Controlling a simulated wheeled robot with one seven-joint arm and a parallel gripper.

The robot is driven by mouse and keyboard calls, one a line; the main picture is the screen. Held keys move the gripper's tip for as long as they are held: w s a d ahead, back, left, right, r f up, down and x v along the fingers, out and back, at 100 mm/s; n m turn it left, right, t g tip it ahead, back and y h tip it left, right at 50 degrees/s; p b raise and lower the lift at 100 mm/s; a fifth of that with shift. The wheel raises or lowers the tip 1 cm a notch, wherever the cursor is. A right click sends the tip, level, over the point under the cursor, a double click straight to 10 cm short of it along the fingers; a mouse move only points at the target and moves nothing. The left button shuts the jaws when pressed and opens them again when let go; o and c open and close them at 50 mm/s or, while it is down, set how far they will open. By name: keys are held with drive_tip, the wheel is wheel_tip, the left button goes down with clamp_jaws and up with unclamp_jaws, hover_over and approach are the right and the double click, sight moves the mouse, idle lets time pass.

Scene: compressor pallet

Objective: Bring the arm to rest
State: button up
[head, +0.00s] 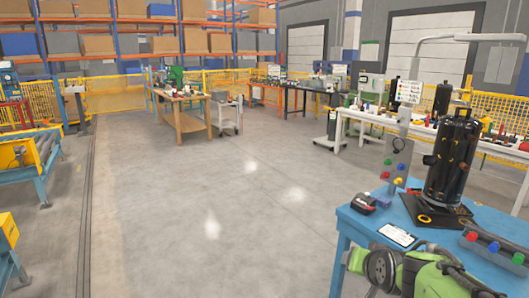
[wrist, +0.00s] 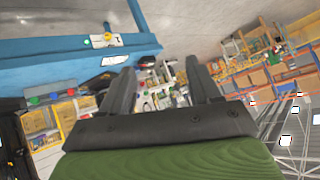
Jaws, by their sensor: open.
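My gripper (wrist: 158,82) shows in the wrist view with its two dark fingers spread apart and nothing between them. In the head view, my green and dark grey arm is folded low at the bottom right, in front of the blue table (head: 352,226); the fingertips are not clearly made out there. The wrist view is tilted and also shows part of a blue table (wrist: 70,62) at upper left. No object is held.
A black compressor (head: 452,160) stands upright on a dark base on the blue table. A red-and-black item (head: 362,203), a white clipboard (head: 397,235) and a button box (head: 495,246) lie around it. Open grey floor (head: 215,200) spans the middle.

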drive_tip(key=s+a+n+g+y, duration=0.15)
drive_tip(key=s+a, duration=0.25)
drive_tip(key=s, duration=0.9)
drive_tip(key=s+a+n+g+h, duration=0.1)
drive_tip(key=s+a+n+g, duration=0.25)
drive_tip(key=s, duration=0.95)
wheel_tip(320, 180, up, 15)
drive_tip(key=p, duration=1.4)
drive_tip(key=shift+s+a+t+p, duration=0.3)
drive_tip(key=shift+a+t+p, duration=0.05)
drive_tip(key=shift+a+t, duration=0.05)
drive_tip(key=shift+y, duration=0.25)
